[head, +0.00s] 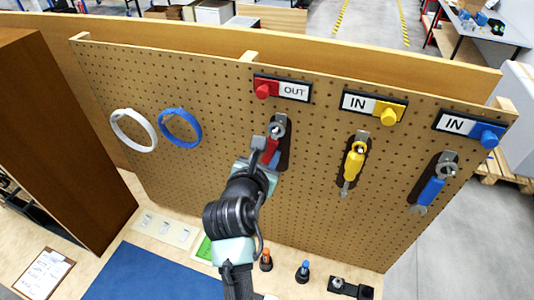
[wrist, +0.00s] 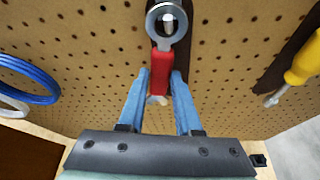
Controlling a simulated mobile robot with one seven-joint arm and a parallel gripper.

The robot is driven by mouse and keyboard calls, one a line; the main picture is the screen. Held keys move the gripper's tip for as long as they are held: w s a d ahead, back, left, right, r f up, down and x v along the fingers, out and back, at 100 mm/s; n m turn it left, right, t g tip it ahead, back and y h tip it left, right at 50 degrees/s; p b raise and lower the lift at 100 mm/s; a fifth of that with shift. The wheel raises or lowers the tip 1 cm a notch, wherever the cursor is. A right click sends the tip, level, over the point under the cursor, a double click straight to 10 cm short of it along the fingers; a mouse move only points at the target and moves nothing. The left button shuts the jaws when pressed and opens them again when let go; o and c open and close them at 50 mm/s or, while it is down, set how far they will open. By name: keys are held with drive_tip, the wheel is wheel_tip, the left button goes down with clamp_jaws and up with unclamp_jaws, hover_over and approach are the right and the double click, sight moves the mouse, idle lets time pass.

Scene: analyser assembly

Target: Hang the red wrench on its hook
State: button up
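The red wrench (wrist: 160,72) is upright against the pegboard, with its grey ring end (wrist: 168,42) at the top. In the wrist view the hook's round tip (wrist: 168,20) shows inside the ring. In the head view the wrench (head: 270,150) is over a dark tool outline below the red OUT label (head: 282,89). My gripper (wrist: 160,78) has its blue fingers on both sides of the red handle, close against it. In the head view my gripper (head: 268,160) partly hides the handle. How deep the ring sits on the hook is hard to tell.
A yellow screwdriver (head: 354,161) and a blue wrench (head: 433,188) hang to the right. A white ring (head: 133,130) and a blue ring (head: 180,127) hang to the left. A blue mat (head: 150,275) and small connectors (head: 303,271) are on the bench below.

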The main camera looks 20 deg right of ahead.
drive_tip(key=o, duration=0.5)
